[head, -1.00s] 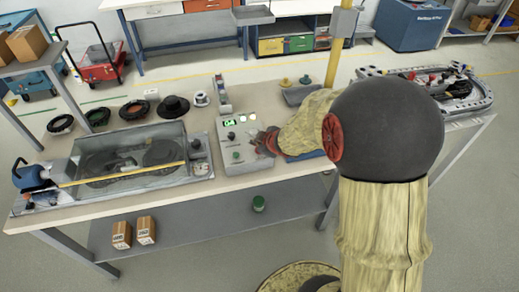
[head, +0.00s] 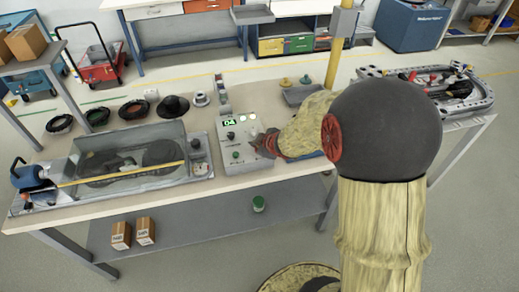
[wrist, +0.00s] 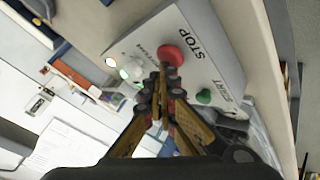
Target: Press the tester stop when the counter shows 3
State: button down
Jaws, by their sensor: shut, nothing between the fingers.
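The tester box (head: 234,163) is a light grey control box on the bench. Its small green-lit display (head: 229,122) seems to read 04, though the digits are tiny. In the wrist view, the red STOP button (wrist: 170,54) is just beyond the fingertips, and the green START button (wrist: 204,96) is to its right. My gripper (wrist: 163,70) is shut and empty, its tips at the near edge of the STOP button; I cannot tell whether they touch. In the head view my gripper (head: 259,143) is at the box's right side and hides the STOP button.
A clear-covered tester bed (head: 130,165) stands left of the box. Several dark rings and a spool (head: 174,107) lie behind it. A grey tray (head: 300,94) and a yellow post (head: 335,62) are behind my arm. Another fixture (head: 440,88) stands at the right.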

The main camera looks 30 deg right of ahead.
jog(key=shift+f+b, duration=0.3)
jog(key=shift+f, duration=0.15)
dwell(0.3)
jog(key=shift+r, duration=0.2)
jog(key=shift+r+p, duration=0.8)
jog(key=shift+p, duration=0.25)
jog(key=shift+r, duration=0.1)
notch_tip(320, 180, up, 5)
jog(key=p, duration=0.5)
